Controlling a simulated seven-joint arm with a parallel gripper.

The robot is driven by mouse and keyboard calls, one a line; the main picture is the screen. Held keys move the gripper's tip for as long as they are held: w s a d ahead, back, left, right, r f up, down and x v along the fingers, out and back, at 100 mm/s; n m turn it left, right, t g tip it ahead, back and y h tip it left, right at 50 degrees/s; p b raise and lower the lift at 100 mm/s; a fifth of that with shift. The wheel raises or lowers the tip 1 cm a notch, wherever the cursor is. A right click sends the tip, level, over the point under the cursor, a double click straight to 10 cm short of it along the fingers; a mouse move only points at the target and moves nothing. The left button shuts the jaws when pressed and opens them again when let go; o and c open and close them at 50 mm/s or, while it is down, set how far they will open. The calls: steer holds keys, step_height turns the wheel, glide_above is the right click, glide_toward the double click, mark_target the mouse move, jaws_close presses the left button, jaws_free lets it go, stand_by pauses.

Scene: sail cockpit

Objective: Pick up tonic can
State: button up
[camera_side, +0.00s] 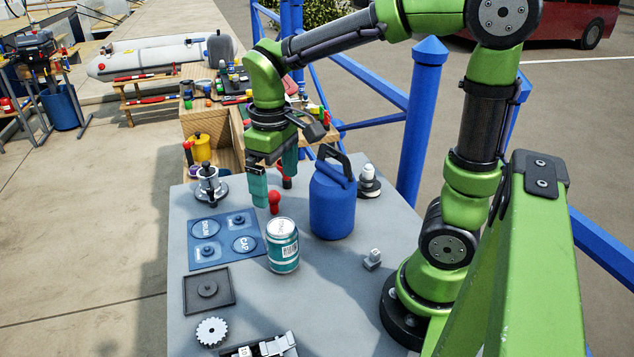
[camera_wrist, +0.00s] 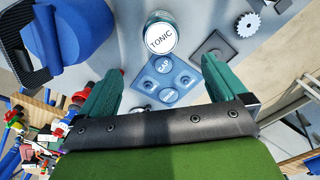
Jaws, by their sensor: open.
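The tonic can (camera_side: 283,246) is teal with a white top and a label, and stands upright on the grey table. In the wrist view its white lid reads TONIC (camera_wrist: 161,37), at the top centre, beyond the fingertips. My gripper (camera_side: 274,185) is open with its teal fingers pointing down, behind and above the can in the side view. In the wrist view the fingers of my gripper (camera_wrist: 162,85) are spread wide with nothing held between them.
A blue jug (camera_side: 332,205) stands close right of the can. A blue marked tray (camera_side: 222,240) lies to its left. A dark square plate (camera_side: 208,289), a gear (camera_side: 211,332) and a small grey block (camera_side: 372,260) lie nearby. A red-topped item (camera_side: 274,201) is near my fingers.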

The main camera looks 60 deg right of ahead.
mark_target(282, 244)
steer(key=f, duration=1.6)
steer(key=shift+s+a+f, duration=0.1)
steer(key=shift+s+f, duration=0.1)
steer(key=shift+f, duration=0.2)
steer(key=shift+c, duration=0.4)
steer(key=c, duration=1.3)
steer(key=shift+r, duration=0.1)
